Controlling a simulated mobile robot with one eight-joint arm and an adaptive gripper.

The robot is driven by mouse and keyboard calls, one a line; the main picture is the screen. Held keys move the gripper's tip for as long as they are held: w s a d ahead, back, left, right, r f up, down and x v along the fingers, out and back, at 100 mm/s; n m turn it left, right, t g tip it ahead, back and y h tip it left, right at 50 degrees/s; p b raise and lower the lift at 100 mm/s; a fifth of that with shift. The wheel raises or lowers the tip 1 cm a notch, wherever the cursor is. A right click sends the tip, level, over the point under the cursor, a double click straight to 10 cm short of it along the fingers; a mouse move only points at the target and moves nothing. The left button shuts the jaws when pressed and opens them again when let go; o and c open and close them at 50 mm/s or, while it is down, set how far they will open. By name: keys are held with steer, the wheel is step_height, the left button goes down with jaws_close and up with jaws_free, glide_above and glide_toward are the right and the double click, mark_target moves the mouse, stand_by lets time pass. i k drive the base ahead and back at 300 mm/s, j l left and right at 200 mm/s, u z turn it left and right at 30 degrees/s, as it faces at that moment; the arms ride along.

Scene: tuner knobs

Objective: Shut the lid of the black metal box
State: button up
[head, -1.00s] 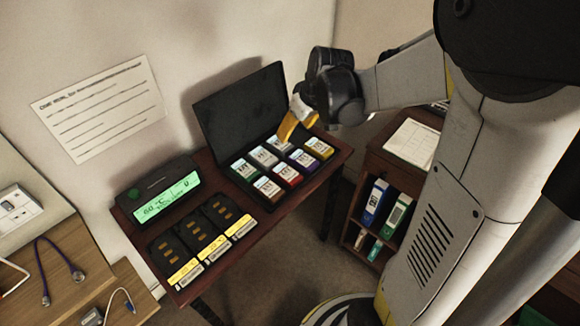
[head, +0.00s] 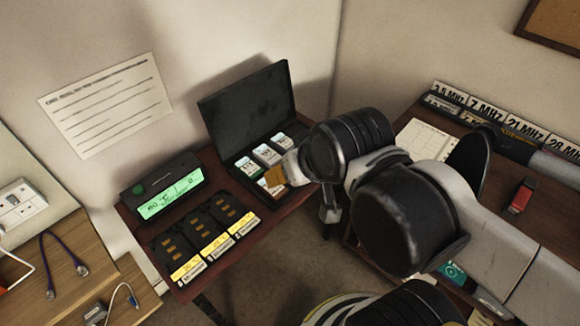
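The black metal box (head: 240,160) stands at the back right of the small dark red table, its lid (head: 246,107) raised and leaning back towards the wall. Several labelled blocks, such as a white-topped one (head: 267,154), sit inside it. My gripper (head: 277,178) is over the front right part of the box, low near the blocks. My wrist hides the right part of the box and most of the gripper. A yellowish patch shows at the gripper's end; I cannot tell whether the fingers are apart or hold anything.
A device with a lit green display (head: 170,205) and several black modules with yellow labels (head: 215,244) stand on the table left of the box. A desk with a red object (head: 520,197) is at the right. A wooden surface (head: 62,262) is at the left.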

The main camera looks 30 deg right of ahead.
mark_target(239, 116)
steer(key=i+l+z, duration=0.2)
steer(key=i+z, duration=0.15)
steer(key=i, duration=0.15)
steer(key=i+l+u, duration=0.15)
steer(key=i, duration=0.15)
steer(key=i+l+u, duration=0.1)
steer(key=i, duration=0.25)
steer(key=l, duration=0.05)
